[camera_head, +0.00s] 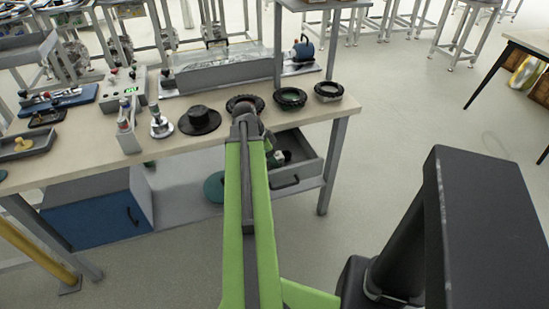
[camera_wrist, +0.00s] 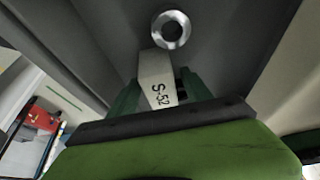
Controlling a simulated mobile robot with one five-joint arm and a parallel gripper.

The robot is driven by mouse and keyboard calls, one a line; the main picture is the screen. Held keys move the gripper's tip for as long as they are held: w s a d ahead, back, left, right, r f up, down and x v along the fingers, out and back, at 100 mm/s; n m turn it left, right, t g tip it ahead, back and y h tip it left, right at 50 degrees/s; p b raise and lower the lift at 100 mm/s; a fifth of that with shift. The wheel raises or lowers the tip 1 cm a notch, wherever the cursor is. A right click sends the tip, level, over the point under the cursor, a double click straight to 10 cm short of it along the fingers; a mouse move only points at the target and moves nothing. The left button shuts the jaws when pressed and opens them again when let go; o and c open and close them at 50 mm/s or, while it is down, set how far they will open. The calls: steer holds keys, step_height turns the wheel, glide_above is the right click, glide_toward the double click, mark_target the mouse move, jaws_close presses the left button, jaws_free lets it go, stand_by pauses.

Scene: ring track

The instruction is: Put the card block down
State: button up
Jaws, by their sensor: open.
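In the wrist view, a pale card block (camera_wrist: 155,68) marked "S-52" is between the green fingers of my gripper (camera_wrist: 160,95). My gripper is open around the block; I cannot tell whether either finger touches it. The block is in or over a grey drawer (camera_wrist: 235,60), which the head view shows pulled out under the bench on the right (camera_head: 308,168). In the head view, my arm hides most of the gripper and the block.
A silver ring (camera_wrist: 178,42) lies beyond the block on the grey surface. Drawer walls rise on both sides. Above, the bench top (camera_head: 90,148) holds several dark round parts along its front, including a black flanged one (camera_head: 200,121). A blue cabinet (camera_head: 110,210) is below left.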

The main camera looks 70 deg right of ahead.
steer(key=p+v, duration=0.9)
steer(key=v, duration=0.2)
steer(key=shift+r, duration=0.1)
steer(key=w+a+f+n+t, duration=0.1)
steer(key=w+a+n+t, duration=0.2)
steer(key=w+a+n, duration=1.35)
steer(key=w+a+n+y, duration=0.1)
steer(key=w+a+n, duration=0.3)
steer(key=a, duration=0.8)
steer(key=w+a+n+y, duration=0.1)
steer(key=w+a+n, duration=0.3)
steer(key=a, duration=0.9)
steer(key=w+a+n, duration=0.4)
steer(key=w+a, duration=0.3)
steer(key=a, duration=0.5)
steer(key=shift+a+f+t+y, duration=0.3)
steer(key=shift+a+f+y, duration=0.05)
steer(key=shift+f+y, duration=0.05)
